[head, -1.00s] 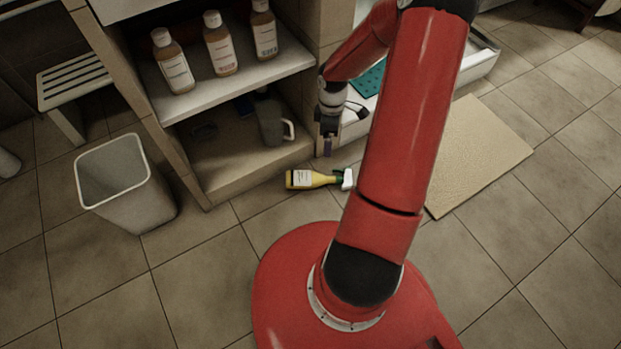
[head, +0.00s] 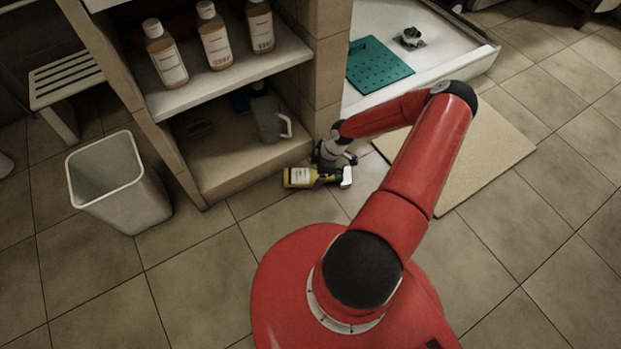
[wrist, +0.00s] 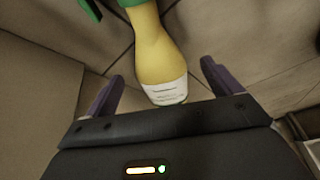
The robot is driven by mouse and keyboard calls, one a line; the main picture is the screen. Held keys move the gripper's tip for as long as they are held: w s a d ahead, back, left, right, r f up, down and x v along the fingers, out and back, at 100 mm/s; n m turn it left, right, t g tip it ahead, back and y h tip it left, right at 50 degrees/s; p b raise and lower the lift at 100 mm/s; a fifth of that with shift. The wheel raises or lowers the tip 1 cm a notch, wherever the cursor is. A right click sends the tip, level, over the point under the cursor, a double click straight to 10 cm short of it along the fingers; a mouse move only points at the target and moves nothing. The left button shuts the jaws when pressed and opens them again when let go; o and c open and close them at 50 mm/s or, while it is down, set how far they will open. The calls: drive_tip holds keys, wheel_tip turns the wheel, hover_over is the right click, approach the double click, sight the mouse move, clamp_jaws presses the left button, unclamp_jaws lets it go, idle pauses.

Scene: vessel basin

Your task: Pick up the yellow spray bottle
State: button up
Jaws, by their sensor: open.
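The yellow spray bottle (head: 299,177) lies on its side on the tiled floor in front of the shelf unit, its green and white spray head (head: 345,177) pointing right. In the wrist view the bottle (wrist: 159,55) shows its yellow body, white label and part of the green neck. My gripper (head: 321,180) is low at the bottle, over its middle in the head view. In the wrist view its two purple-grey fingers (wrist: 160,85) are apart, one on each side of the bottle, with gaps visible. The gripper hides part of the bottle in the head view.
The shelf unit (head: 235,177) stands close behind the bottle, with a grey jug (head: 268,120) on its lower shelf and several bottles above. A white bin (head: 120,185) stands left. A beige mat (head: 480,150) lies right. The front floor is clear.

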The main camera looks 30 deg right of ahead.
drive_tip(key=shift+x, duration=1.4)
drive_tip(key=shift+w+a+r, duration=0.1)
drive_tip(key=c, duration=1.4)
drive_tip(key=shift+o, duration=0.2)
